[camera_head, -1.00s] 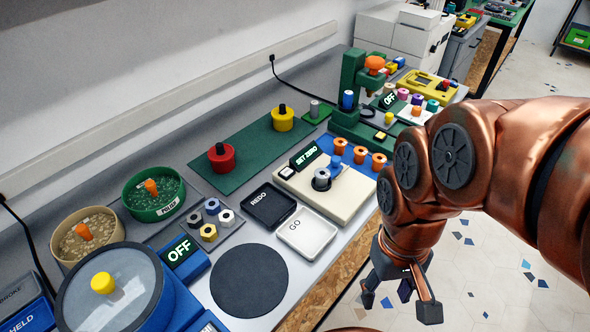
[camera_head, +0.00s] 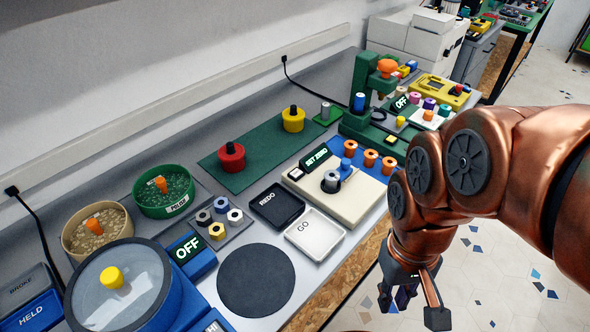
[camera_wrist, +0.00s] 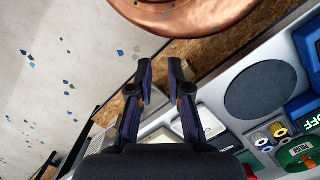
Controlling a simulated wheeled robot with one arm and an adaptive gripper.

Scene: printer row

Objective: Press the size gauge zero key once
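The size gauge is a cream block (camera_head: 352,207) on the bench in the head view. It bears a dark display (camera_head: 316,158) reading "SET ZERO" in green. A small white key (camera_head: 296,174) sits at its left corner, below the display. My gripper (camera_head: 412,304) hangs beyond the bench's front edge, over the floor, right of and nearer than the gauge. Its fingers are apart with nothing between them, as the wrist view (camera_wrist: 160,68) also shows. It touches nothing.
A black REDO tray (camera_head: 277,206) and a white GO tray (camera_head: 315,234) lie left of the gauge. Orange-topped pieces (camera_head: 370,158) stand on a blue strip behind it. A green press (camera_head: 366,95) stands farther back. The floor (camera_head: 500,270) beside the bench is clear.

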